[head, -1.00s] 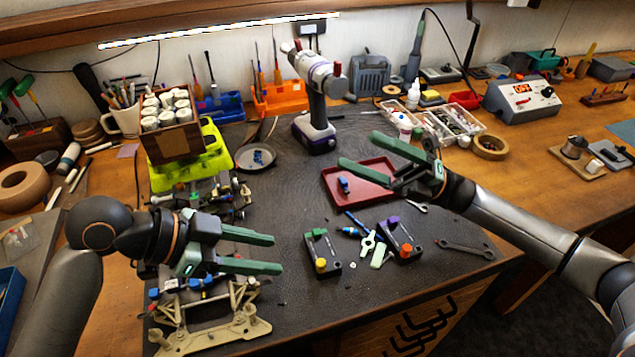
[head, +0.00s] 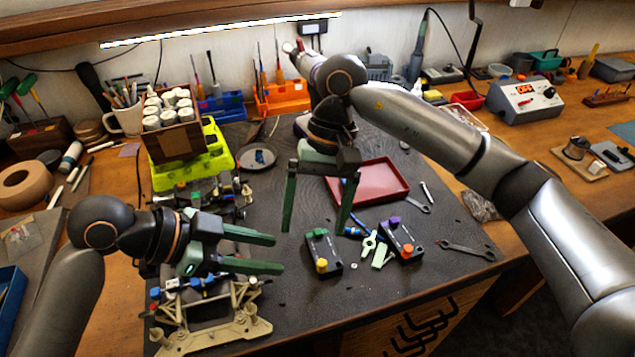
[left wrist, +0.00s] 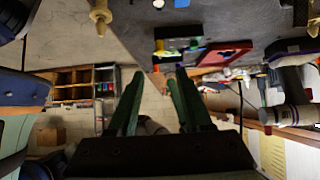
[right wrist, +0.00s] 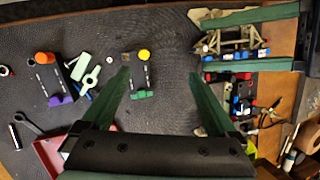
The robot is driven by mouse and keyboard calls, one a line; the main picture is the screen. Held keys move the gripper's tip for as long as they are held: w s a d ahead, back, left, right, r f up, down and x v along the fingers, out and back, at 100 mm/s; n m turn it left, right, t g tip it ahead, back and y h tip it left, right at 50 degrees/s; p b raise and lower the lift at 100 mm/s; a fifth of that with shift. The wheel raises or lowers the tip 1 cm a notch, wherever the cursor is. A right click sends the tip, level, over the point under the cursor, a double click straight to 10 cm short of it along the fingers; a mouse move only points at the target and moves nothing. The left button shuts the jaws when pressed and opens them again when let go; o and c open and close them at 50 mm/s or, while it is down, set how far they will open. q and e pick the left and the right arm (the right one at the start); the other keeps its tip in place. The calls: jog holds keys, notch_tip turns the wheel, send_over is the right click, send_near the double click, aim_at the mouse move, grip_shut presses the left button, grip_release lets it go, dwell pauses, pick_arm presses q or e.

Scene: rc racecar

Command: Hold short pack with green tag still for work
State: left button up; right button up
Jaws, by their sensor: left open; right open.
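The short black pack with the green tag (head: 331,260) lies on the dark mat, a yellow-orange knob at its near end. It also shows in the right wrist view (right wrist: 138,76), close to the left fingertip. A similar pack with a purple tag (head: 405,243) lies to its right. My right gripper (head: 314,228) is open and empty, fingers pointing down near the far end of the green-tag pack; I cannot tell its exact height. My left gripper (head: 279,254) is open and empty, fingers pointing right, left of that pack and above the mat.
A tan car chassis (head: 220,325) lies below my left gripper. A red tray (head: 385,180) is behind the packs. Pale green parts (head: 380,254) lie between the packs, and a wrench (head: 466,248) lies to the right. The mat in front of the packs is mostly clear.

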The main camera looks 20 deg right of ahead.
aim_at(317, 230)
jog(key=w+d+r+n+t+h, duration=0.2)
jog(key=w+t+h, duration=0.1)
jog(key=w, duration=0.1)
jog(key=f, duration=1.2)
jog(key=shift+a, duration=0.2)
jog(key=shift+r, duration=0.1)
jog(key=shift+c, duration=0.3)
grip_shut()
dwell(0.3)
